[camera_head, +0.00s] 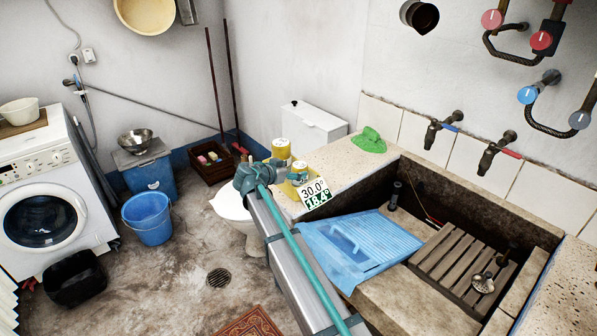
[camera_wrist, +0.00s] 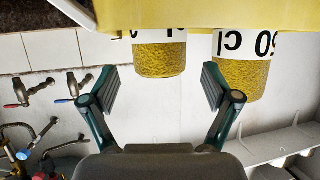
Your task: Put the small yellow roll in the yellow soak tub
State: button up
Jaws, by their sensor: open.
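The small yellow roll (camera_head: 299,172), with a white printed band, stands at the left end of the stone ledge. In the wrist view, which looks upside down, it is the narrower roll (camera_wrist: 159,58), between and beyond the fingers. A larger yellow roll (camera_wrist: 240,72) stands beside it; it also shows in the head view (camera_head: 281,148). A yellow tub (camera_wrist: 60,17) spans the wrist view's top edge and covers the rolls' lower ends; I cannot tell whether they stand in or behind it. My gripper (camera_wrist: 161,88) is open and empty; it also shows beside the rolls (camera_head: 271,170).
A green object (camera_head: 371,140) lies on the ledge farther right. A blue washboard (camera_head: 385,240) lies across the trough's left side. Taps (camera_head: 443,128) project from the wall. A yellow basin (camera_head: 145,14) hangs on the wall.

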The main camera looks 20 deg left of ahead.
jog(key=b+v, duration=0.1)
jog(key=v, duration=0.6)
jog(key=shift+s+r, duration=0.15)
jog(key=shift+s, duration=0.1)
